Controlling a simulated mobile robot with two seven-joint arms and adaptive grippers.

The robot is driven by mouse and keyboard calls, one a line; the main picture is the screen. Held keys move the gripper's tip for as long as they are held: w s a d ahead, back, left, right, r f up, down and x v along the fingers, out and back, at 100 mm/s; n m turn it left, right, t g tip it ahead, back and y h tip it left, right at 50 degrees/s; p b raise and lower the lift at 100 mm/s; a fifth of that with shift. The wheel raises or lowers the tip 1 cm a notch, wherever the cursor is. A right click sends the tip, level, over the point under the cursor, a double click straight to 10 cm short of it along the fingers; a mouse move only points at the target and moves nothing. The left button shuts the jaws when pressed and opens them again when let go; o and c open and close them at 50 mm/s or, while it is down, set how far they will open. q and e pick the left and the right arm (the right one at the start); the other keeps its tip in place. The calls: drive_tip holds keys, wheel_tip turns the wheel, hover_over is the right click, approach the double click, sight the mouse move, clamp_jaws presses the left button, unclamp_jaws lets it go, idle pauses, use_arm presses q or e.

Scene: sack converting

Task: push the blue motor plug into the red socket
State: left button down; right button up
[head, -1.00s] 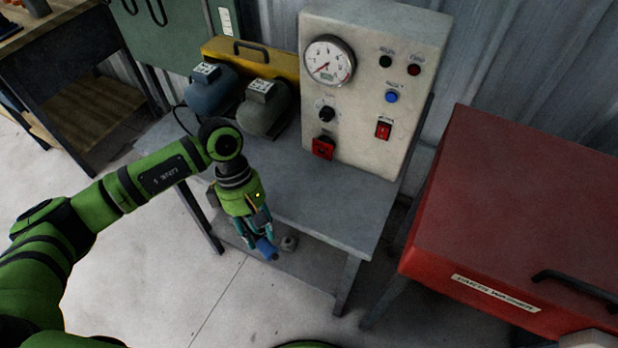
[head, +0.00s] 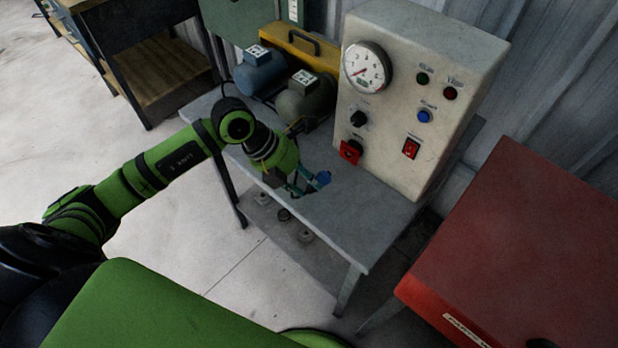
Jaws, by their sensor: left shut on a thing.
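The red socket (head: 350,152) is at the lower left of the pale control panel (head: 400,110), below a black knob. My left gripper (head: 307,184) is shut on the blue motor plug (head: 322,179). It holds the plug over the grey table, in front of and below the socket, with a gap between them. The plug points to the right, towards the panel. The fingers hide part of the plug. My right gripper does not show.
A blue motor (head: 262,72) and a grey-green motor (head: 305,97) stand on the grey table (head: 365,222) left of the panel, before a yellow case (head: 290,42). A red chest (head: 530,240) stands at the right. The table's front right is clear.

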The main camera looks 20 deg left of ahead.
sight(319, 173)
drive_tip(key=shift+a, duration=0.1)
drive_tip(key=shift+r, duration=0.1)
use_arm(q)
drive_tip(key=shift+r+p, duration=0.15)
drive_tip(key=shift+p, duration=0.15)
drive_tip(key=shift+w+n, duration=0.1)
drive_tip(key=shift+n, duration=0.2)
drive_tip(key=w, duration=0.1)
drive_tip(key=w+d+b, duration=0.1)
drive_tip(key=w, duration=0.1)
drive_tip(key=shift+w+d, duration=0.1)
drive_tip(key=shift+d, duration=0.05)
drive_tip(key=shift+w+d+b, duration=0.2)
drive_tip(key=shift+w+b, duration=0.05)
drive_tip(key=shift+w, duration=0.3)
drive_tip(key=shift+w+d+b, duration=0.15)
drive_tip(key=shift+w+b, duration=0.05)
drive_tip(key=shift+w, duration=0.3)
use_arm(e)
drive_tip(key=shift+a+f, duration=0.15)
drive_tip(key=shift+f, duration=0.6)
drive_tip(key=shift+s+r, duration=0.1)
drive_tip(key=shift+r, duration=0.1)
use_arm(q)
drive_tip(key=shift+w+d, duration=0.2)
drive_tip(key=shift+w, duration=0.3)
drive_tip(key=shift+w+d, duration=0.2)
drive_tip(key=shift+w, duration=0.25)
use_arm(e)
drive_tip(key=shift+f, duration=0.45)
